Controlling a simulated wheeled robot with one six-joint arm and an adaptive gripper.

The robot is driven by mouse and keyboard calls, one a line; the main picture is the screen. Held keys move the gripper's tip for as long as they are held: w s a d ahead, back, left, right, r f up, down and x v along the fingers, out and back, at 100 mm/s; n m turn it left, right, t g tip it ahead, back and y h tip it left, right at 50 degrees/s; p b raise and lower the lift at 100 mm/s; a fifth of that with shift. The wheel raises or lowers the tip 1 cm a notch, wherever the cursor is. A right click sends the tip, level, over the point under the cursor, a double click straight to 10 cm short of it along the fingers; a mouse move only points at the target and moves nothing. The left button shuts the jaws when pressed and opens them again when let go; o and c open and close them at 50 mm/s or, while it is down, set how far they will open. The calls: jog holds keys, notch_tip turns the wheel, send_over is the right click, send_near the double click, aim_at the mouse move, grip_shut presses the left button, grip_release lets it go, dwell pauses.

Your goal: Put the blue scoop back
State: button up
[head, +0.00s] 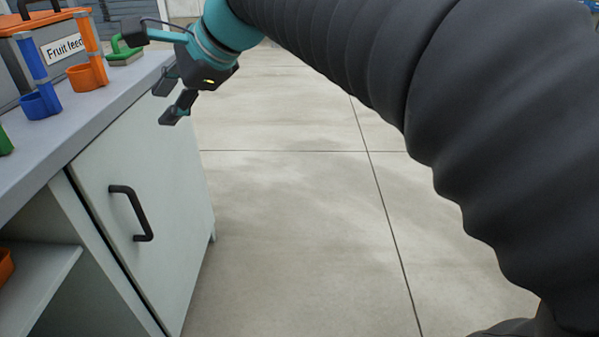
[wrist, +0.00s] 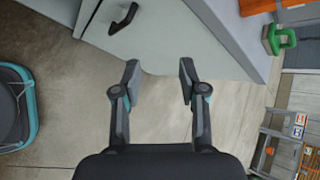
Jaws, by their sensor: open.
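The blue scoop (head: 40,103) shows in the head view. It stands on the counter at the left, its handle upright and its cup at the bottom, in front of an orange-topped bin labelled "Fruit feed" (head: 62,46). I cannot tell whether it touches the bin. The blue scoop is not in the wrist view. My gripper (head: 167,99) is to the right of the blue scoop, just off the counter's edge by the cabinet door. In the wrist view my gripper (wrist: 160,72) is open, with nothing between its fingers.
An orange scoop (head: 88,74) stands right of the blue one. A green-handled object (head: 124,52) lies farther along the counter (head: 75,128). The cabinet door (head: 158,205) has a black handle (head: 131,213). The concrete floor (head: 290,200) is open. A ladder (wrist: 284,148) shows in the wrist view.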

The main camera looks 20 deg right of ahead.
jog(key=s+d+f+n+h, duration=0.3)
jog(key=s+d+f+n, duration=0.4)
jog(key=s+f, duration=0.2)
jog(key=s+d+f+n+h, duration=0.4)
jog(key=s+d+f+n, duration=0.4)
jog(key=f, duration=0.5)
jog(key=shift+s+d+f+g, duration=0.2)
jog(key=shift+s+d+g, duration=0.1)
jog(key=shift+s, duration=0.2)
